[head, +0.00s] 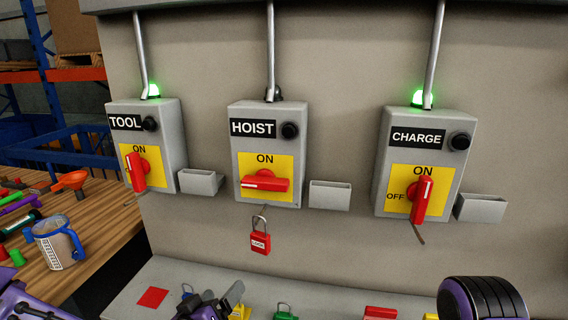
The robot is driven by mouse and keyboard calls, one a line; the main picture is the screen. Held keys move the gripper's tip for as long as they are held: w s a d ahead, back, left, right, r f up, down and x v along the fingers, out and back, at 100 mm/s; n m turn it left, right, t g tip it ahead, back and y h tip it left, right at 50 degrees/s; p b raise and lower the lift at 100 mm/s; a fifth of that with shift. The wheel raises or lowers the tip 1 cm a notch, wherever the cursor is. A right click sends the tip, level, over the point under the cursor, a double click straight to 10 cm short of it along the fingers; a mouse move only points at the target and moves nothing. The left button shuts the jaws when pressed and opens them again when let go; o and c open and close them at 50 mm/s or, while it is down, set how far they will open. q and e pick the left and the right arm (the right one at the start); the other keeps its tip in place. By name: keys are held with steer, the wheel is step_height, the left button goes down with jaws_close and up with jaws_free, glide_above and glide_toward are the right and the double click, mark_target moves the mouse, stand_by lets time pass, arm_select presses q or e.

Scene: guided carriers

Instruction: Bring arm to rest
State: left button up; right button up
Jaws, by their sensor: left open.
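My left gripper (222,295) is low in the head view, open, with nothing seen between its fingers. It is over the grey ledge (130,301), below and apart from the HOIST box (239,168). The HOIST box's red handle (265,184) lies horizontal, and a red padlock (260,239) hangs beneath it. The TOOL box (165,135) and CHARGE box (440,160) have their red handles (137,172) (422,199) upright or nearly so. A purple and black part of my right arm shows at the lower right. My right gripper is out of view.
Green lamps glow above TOOL (153,90) and CHARGE (417,98); the HOIST lamp (273,93) is dark. Small grey holders (330,196) sit beside the boxes. The ledge bears a red square (152,298) and coloured padlocks, including a green one (285,315). A cluttered wooden table (101,225) stands left.

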arm_select(q)
steer(key=s+a+f+n+g+y+b, duration=0.1)
steer(key=s+a+f+n+g, duration=0.15)
steer(key=f, duration=0.55)
steer(key=s+a+f+n+g+y, duration=0.15)
steer(key=s+f, duration=0.25)
steer(key=f, duration=0.4)
steer(key=s+a+f+g+y+b, duration=0.2)
steer(key=s+a+f, duration=0.3)
steer(key=s+f, duration=0.4)
steer(key=s+a+f+g+y+b, duration=0.1)
steer(key=s+a+f+g+y, duration=0.1)
steer(key=s+a+f+g, duration=0.3)
steer(key=s+f, duration=0.4)
steer(key=s, duration=0.3)
steer(key=shift+s+a+f+m+y+b, duration=0.3)
steer(key=shift+a+f+y+b, duration=0.05)
steer(key=shift+f, duration=0.05)
